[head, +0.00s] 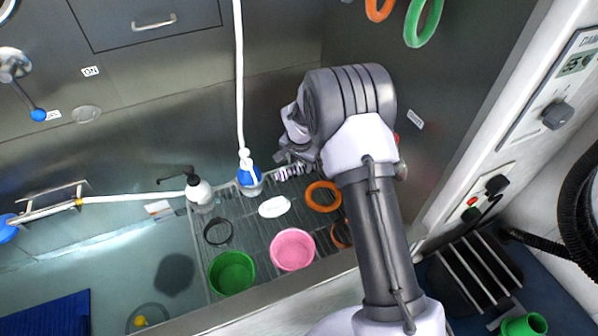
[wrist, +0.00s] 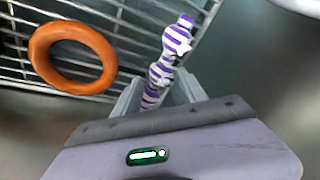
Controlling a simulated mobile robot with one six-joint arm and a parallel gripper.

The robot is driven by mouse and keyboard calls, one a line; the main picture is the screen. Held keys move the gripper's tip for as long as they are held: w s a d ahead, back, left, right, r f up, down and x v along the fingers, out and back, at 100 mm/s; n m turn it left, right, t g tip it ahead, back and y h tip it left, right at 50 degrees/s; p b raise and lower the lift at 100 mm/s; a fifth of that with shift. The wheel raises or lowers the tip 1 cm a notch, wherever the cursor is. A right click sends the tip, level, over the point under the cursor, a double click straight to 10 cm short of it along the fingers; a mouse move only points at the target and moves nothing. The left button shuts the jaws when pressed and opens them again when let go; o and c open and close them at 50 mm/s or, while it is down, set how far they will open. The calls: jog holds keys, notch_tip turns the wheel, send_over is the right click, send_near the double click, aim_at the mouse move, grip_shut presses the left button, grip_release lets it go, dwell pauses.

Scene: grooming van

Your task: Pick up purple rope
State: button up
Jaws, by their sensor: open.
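The purple rope (wrist: 172,50) is a knotted toy with purple and white stripes. In the wrist view it runs from upper right down between the two fingers of my gripper (wrist: 157,88), and its lower end is hidden behind the gripper body. My gripper is open, with a finger on each side of the rope. I cannot tell whether either finger touches it. In the head view the purple rope (head: 289,172) lies at the back of the slatted rack, just below my gripper (head: 283,157), partly covered by it.
An orange ring (wrist: 72,57) lies on the rack left of the rope; the head view shows this orange ring (head: 323,196) too. A blue-and-white bottle (head: 249,178) stands close left of the rope. A white oval item (head: 274,207), pink bowl (head: 292,249) and green bowl (head: 232,272) are nearer.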

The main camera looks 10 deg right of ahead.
jog(key=x, duration=0.2)
jog(key=shift+f, duration=0.4)
jog(key=shift+r, duration=0.15)
grip_shut()
